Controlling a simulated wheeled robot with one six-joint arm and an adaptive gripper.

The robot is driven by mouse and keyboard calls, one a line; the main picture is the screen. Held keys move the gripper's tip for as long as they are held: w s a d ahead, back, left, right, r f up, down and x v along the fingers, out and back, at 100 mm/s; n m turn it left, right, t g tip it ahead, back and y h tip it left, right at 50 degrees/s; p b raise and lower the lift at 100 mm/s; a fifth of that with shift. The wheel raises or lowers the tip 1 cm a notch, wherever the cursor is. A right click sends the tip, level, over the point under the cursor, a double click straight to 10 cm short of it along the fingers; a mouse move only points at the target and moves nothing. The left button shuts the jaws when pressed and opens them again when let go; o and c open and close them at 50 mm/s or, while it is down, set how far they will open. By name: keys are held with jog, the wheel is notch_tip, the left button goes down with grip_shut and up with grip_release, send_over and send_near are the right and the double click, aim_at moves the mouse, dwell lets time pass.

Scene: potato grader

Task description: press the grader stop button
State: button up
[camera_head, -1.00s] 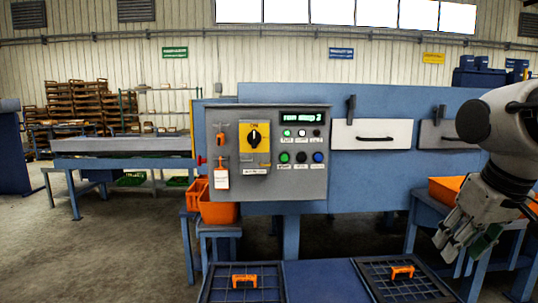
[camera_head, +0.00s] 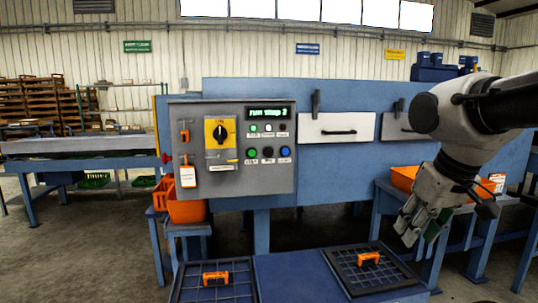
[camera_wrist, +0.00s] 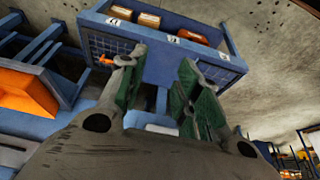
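The grey control panel (camera_head: 225,185) is on the front of the blue machine, left of centre in the head view. Its lower row has a green button (camera_head: 251,153), a black button (camera_head: 267,152) and a blue button (camera_head: 285,151); their labels are too small to read. A small red knob (camera_head: 166,159) sticks out at the panel's left side. My gripper (camera_head: 421,230) hangs low at the right, well apart from the panel. In the wrist view its two green-padded fingers (camera_wrist: 160,95) are spread with nothing between them. The panel is not recognisable there.
A lit display (camera_head: 269,113), small lamps and a yellow rotary switch (camera_head: 219,132) share the panel, with a white tag (camera_head: 187,176) hanging below left. Two black grid trays with orange handles (camera_head: 216,278) lie in front. An orange bin (camera_head: 404,178) stands near my arm.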

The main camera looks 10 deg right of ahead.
grip_shut()
dwell(1.1)
